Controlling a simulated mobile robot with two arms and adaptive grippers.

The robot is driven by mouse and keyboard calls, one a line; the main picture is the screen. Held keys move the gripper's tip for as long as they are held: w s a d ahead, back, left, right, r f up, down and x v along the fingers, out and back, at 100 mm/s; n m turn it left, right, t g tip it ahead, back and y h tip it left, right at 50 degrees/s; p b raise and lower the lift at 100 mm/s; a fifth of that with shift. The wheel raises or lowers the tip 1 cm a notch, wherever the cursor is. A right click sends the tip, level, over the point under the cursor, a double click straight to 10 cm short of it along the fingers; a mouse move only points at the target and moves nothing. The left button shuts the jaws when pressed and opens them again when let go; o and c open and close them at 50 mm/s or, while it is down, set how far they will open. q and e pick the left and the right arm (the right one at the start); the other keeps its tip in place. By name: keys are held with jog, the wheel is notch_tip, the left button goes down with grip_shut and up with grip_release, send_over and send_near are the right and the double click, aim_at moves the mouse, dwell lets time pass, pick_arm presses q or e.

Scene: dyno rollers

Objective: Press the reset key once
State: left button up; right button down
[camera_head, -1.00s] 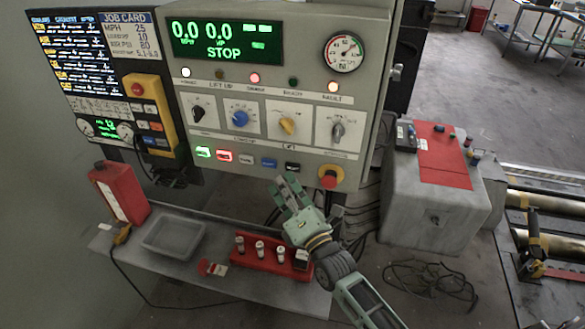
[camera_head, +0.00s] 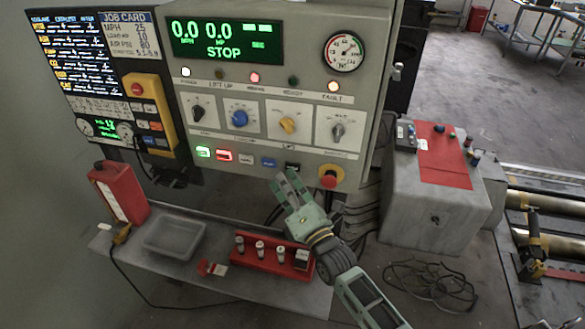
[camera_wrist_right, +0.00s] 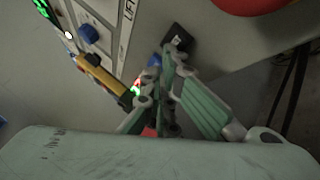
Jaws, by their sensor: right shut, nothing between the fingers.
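The grey control panel (camera_head: 265,155) carries a row of small keys: a green lit key (camera_head: 203,152), a red lit key (camera_head: 224,155), a pale key (camera_head: 246,159), a blue key (camera_head: 268,162) and a black key (camera_head: 292,167). Their labels are too small to read, so I cannot tell which is reset. My right gripper (camera_head: 285,179) is shut and empty, its fingertips just below the blue and black keys. In the right wrist view, its fingers (camera_wrist_right: 170,80) point toward the black key (camera_wrist_right: 179,38); contact cannot be told. My left gripper is not in view.
A red emergency button (camera_head: 330,174) sits just right of the gripper. Above the keys is a row of knobs, including a blue knob (camera_head: 239,118). Below, a shelf (camera_head: 200,285) holds a grey tray (camera_head: 173,237) and a red rack (camera_head: 270,262). A grey box (camera_head: 435,205) stands right.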

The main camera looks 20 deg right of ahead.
jog(key=shift+w+d, duration=0.1)
jog(key=shift+w, duration=0.05)
jog(key=shift+r, duration=0.1)
dwell(0.4)
jog(key=shift+s+a+p, duration=0.4)
jog(key=shift+s+a, duration=0.05)
jog(key=shift+s, duration=0.25)
jog(key=s+a, duration=0.1)
jog(key=s+a+p, duration=0.1)
jog(key=s+p, duration=0.1)
jog(key=s, duration=0.1)
jog(key=shift+s+a, duration=0.1)
jog(key=shift+a, duration=0.3)
dwell(0.5)
